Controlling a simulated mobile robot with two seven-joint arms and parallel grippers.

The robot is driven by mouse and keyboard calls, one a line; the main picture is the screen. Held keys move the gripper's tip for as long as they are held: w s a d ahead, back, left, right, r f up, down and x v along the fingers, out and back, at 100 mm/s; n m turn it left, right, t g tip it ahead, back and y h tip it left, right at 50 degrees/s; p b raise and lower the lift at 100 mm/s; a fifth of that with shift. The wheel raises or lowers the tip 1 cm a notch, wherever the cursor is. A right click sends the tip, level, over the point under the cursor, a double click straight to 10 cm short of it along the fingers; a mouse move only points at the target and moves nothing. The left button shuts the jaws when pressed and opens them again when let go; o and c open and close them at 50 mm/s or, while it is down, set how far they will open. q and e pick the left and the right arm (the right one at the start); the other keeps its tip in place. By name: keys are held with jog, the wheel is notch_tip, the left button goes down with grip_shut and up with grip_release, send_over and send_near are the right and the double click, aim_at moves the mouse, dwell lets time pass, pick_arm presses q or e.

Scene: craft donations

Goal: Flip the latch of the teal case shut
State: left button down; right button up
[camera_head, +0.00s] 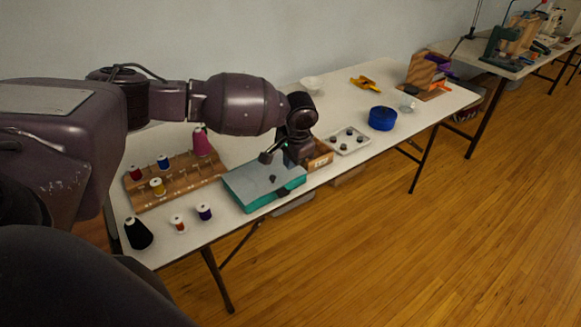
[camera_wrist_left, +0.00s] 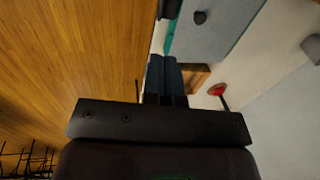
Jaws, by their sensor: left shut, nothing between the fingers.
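The teal case (camera_head: 257,201) lies on the white table with its grey lid (camera_head: 250,180) down. A small dark knob (camera_head: 272,178) sits on the lid. A dark piece (camera_head: 283,193) on the front side looks like the latch; its exact position is too small to tell. My left gripper (camera_head: 288,162) is at the case's right end, partly hidden by its own wrist. In the left wrist view its fingers (camera_wrist_left: 163,68) are together and empty, close to the teal edge (camera_wrist_left: 171,35); I cannot tell whether they touch it. My right gripper is in neither view.
A wooden box (camera_head: 320,157) stands just right of the case, with a tray of small dark items (camera_head: 348,140) beyond. A wooden rack (camera_head: 170,185) with thread spools is at left. A blue round tin (camera_head: 382,118) stands farther right. The table's front edge is near.

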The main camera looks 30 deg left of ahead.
pick_arm(q)
jog(key=b, duration=0.1)
send_over(286, 193)
jog(key=d, duration=0.1)
notch_tip(286, 193, down, 8)
jog(key=f, duration=0.2)
jog(key=f+b, duration=0.1)
jog(key=shift+a, duration=0.25)
jog(key=shift+f, duration=0.5)
jog(key=shift+a, duration=0.1)
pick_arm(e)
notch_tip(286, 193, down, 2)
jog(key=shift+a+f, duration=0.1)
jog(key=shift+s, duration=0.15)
